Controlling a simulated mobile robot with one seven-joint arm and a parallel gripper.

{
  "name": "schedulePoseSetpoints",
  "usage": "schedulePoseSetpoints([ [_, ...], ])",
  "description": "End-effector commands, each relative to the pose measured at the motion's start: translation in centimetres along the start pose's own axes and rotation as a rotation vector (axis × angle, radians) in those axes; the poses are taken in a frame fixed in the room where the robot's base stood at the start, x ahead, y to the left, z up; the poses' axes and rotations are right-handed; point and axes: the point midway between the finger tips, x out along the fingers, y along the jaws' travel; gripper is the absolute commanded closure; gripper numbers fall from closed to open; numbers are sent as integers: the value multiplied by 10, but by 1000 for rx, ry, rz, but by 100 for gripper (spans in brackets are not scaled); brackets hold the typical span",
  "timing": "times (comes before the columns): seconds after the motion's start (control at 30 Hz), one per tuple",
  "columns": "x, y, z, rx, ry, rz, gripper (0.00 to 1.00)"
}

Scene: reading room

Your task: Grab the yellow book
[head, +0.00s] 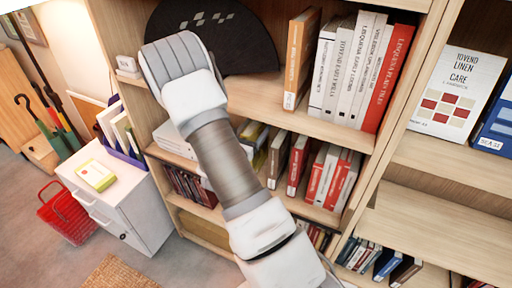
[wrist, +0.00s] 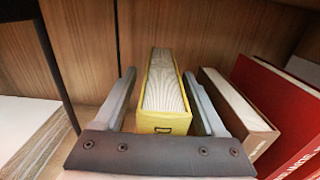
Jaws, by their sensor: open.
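The yellow book (wrist: 160,121) stands upright in the wrist view, its yellow end with a small dark label frame facing me and its pale page edges on top. My gripper (wrist: 159,74) is open, one finger on each side of the book. I see a narrow gap by the left finger; the right finger is very close to the book, and I cannot tell whether it touches. In the head view my arm crosses in front of the middle shelf, and my gripper is hidden behind it.
A brown book (wrist: 238,105) and a red book (wrist: 283,112) stand close to the right of my right finger. White papers (wrist: 25,125) and a dark post lie left.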

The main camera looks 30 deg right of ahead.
Motion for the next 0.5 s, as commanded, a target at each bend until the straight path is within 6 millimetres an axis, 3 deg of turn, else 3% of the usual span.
schedulePoseSetpoints([
  [0.1,0,0,0,0,0,0,28],
  [0.5,-1,0,0,-1,0,0,100],
])
